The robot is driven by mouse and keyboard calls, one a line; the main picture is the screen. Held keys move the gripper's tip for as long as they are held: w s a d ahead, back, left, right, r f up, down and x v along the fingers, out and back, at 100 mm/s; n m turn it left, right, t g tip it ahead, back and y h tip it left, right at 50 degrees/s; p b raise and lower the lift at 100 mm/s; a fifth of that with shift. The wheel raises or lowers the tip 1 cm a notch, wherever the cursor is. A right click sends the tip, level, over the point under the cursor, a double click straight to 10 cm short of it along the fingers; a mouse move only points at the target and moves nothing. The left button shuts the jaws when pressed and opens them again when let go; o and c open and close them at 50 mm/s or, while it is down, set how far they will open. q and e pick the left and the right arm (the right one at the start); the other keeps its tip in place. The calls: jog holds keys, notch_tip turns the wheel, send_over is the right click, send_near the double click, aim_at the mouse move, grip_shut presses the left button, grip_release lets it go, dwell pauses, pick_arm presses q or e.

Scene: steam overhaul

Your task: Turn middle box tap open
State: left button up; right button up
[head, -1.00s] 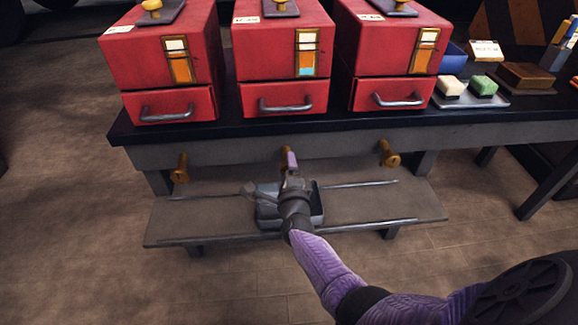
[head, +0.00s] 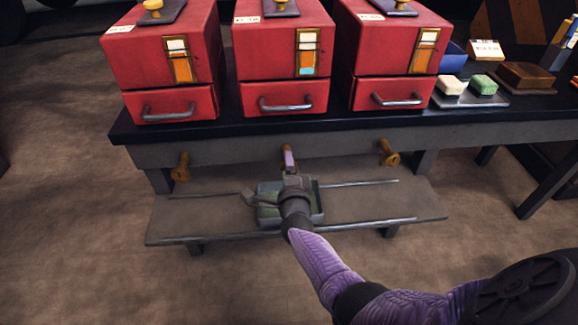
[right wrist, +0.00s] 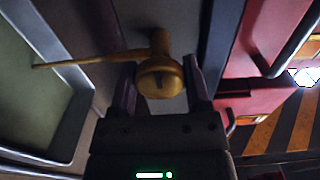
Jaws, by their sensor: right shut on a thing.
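The middle box tap (right wrist: 160,76) is brass with a round, slotted end. In the right wrist view one finger of my right gripper (head: 289,160) lies on each side of it, shut on it. In the head view the tray (head: 321,205) is partly hidden by my right arm. The middle red box (head: 280,55) stands on the bench above the tap. My left gripper is not in view.
Two more brass taps, left (head: 181,167) and right (head: 389,153), stick out of the bench front. Red boxes, left (head: 150,65) and right (head: 385,50), flank the middle one. A low shelf (head: 375,208) with metal rails carries the tray and is clear on both sides.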

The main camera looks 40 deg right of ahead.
jog(key=o, duration=1)
jog(key=shift+f, duration=0.1)
jog(key=shift+c, duration=0.2)
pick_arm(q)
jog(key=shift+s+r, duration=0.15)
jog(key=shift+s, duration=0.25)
pick_arm(e)
jog(key=o, duration=0.3)
jog(key=shift+o, duration=0.2)
jog(key=shift+s+a, duration=0.1)
pick_arm(q)
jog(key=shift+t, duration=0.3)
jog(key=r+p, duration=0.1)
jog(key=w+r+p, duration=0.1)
jog(key=p, duration=0.1)
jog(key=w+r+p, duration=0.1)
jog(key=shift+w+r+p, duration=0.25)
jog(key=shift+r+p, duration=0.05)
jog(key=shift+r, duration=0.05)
pick_arm(e)
jog(key=v, duration=0.9)
jog(key=shift+s, duration=0.35)
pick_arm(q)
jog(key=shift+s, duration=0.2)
pick_arm(e)
jog(key=shift+a, duration=0.15)
